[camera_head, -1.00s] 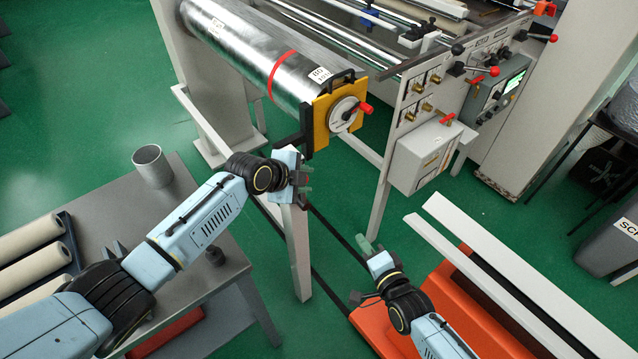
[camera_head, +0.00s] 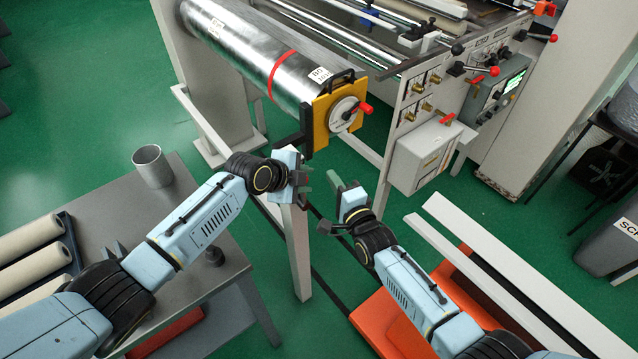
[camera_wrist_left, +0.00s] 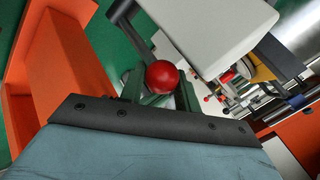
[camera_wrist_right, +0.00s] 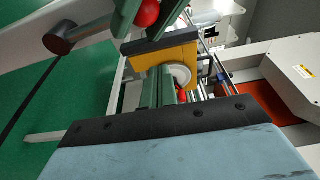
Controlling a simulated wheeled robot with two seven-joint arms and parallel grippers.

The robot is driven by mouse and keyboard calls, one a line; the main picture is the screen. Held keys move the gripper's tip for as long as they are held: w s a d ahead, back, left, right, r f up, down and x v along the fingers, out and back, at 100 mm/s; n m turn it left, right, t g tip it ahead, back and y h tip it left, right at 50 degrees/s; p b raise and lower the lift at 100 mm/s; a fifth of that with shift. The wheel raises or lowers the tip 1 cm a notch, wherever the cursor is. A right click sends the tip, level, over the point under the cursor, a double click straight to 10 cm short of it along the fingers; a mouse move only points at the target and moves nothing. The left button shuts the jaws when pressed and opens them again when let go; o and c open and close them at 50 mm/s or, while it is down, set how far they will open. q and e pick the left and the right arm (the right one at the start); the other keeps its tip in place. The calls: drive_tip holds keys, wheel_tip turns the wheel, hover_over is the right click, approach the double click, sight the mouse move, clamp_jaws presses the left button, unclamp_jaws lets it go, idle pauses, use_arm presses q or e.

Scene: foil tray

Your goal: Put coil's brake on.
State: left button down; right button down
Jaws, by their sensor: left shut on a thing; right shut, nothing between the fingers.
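The shiny coil (camera_head: 255,60) with a red band lies across the stand at the top. At its near end is a yellow bracket (camera_head: 321,128) with a white dial (camera_head: 343,115) and a red handle (camera_head: 365,107). My left gripper (camera_head: 303,180) is shut on a red ball knob (camera_wrist_left: 162,77), beside the top of a pale post below the coil's end. A dark bar (camera_wrist_left: 137,30) shows by the knob. My right gripper (camera_head: 333,180) is shut and empty, right of the left one, below the bracket. The right wrist view shows the bracket (camera_wrist_right: 165,66) beyond its fingers.
A grey machine panel (camera_head: 410,105) with a grey box (camera_head: 422,158) stands right of the coil. A grey table (camera_head: 185,215) with a metal cup (camera_head: 152,166) is at left. Orange and white beams (camera_head: 500,270) lie at lower right. Green floor is open between them.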

use_arm(q)
drive_tip(key=shift+s+a+f, duration=0.2)
drive_tip(key=shift+a+f, duration=0.15)
drive_tip(key=shift+f, duration=0.2)
use_arm(e)
drive_tip(key=a, duration=0.2)
drive_tip(key=s+a, duration=0.1)
drive_tip(key=shift+a+f, duration=0.1)
drive_tip(key=shift+a, duration=0.25)
use_arm(q)
drive_tip(key=shift+d, duration=0.1)
use_arm(e)
drive_tip(key=shift+s+a, duration=0.3)
drive_tip(key=shift+a, duration=0.45)
use_arm(q)
drive_tip(key=c, duration=1.3)
unclamp_jaws()
drive_tip(key=o, duration=0.4)
drive_tip(key=shift+w+r, duration=0.1)
drive_tip(key=shift+w, duration=0.15)
drive_tip(key=shift+d+r, duration=0.15)
drive_tip(key=shift+r, duration=0.05)
use_arm(e)
drive_tip(key=shift+w, duration=0.2)
use_arm(q)
drive_tip(key=shift+r, duration=0.15)
use_arm(e)
drive_tip(key=shift+d, duration=0.1)
